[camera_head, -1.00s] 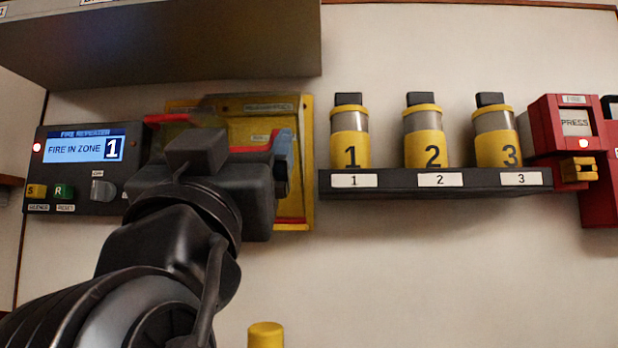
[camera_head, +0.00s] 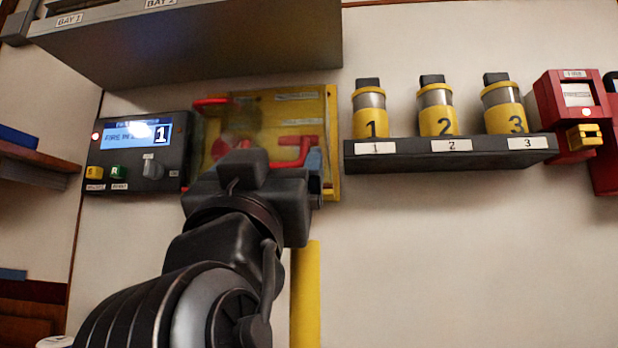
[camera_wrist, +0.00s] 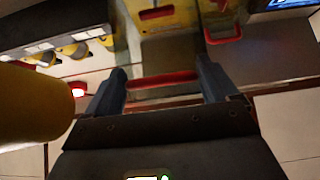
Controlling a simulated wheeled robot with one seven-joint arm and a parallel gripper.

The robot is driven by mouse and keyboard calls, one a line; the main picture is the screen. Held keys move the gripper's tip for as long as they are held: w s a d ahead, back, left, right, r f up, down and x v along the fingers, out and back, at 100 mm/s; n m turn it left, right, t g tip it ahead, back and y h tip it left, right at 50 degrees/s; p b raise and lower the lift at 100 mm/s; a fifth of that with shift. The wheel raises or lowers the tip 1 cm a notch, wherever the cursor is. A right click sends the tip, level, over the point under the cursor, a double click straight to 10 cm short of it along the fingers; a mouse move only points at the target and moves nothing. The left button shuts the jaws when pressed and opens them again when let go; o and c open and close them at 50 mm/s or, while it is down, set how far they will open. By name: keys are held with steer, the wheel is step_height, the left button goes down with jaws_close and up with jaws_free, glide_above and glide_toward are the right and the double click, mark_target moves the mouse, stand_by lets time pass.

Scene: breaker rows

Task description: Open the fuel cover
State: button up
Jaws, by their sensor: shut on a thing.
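The fuel cover (camera_head: 225,130) looks like a smoky see-through panel in front of a yellow box (camera_head: 332,120) on the wall in the head view. Red handles (camera_head: 292,150) show inside the box. My gripper (camera_head: 265,165) is in front of the box's lower part and hides some of it; one blue-grey finger shows at its right. In the wrist view my gripper (camera_wrist: 163,70) has a red bar (camera_wrist: 165,80) between its two fingers and is shut on it. This bar seems to be the cover's grip edge. How far the cover stands open is hard to tell.
A fire panel (camera_head: 140,150) is left of the box. A shelf (camera_head: 450,154) with three yellow canisters numbered 1 to 3 is on the right, then a red press box (camera_head: 572,95). A grey housing (camera_head: 200,45) overhangs above. A yellow post (camera_head: 305,290) stands below the box.

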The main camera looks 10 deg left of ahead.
steer(key=shift+w+f, duration=0.25)
steer(key=shift+w, duration=0.05)
steer(key=o, duration=1.2)
steer(key=shift+o, duration=0.4)
steer(key=shift+s+r, duration=0.1)
steer(key=shift+s, duration=0.1)
steer(key=v, duration=0.7)
steer(key=shift+s+f, duration=0.25)
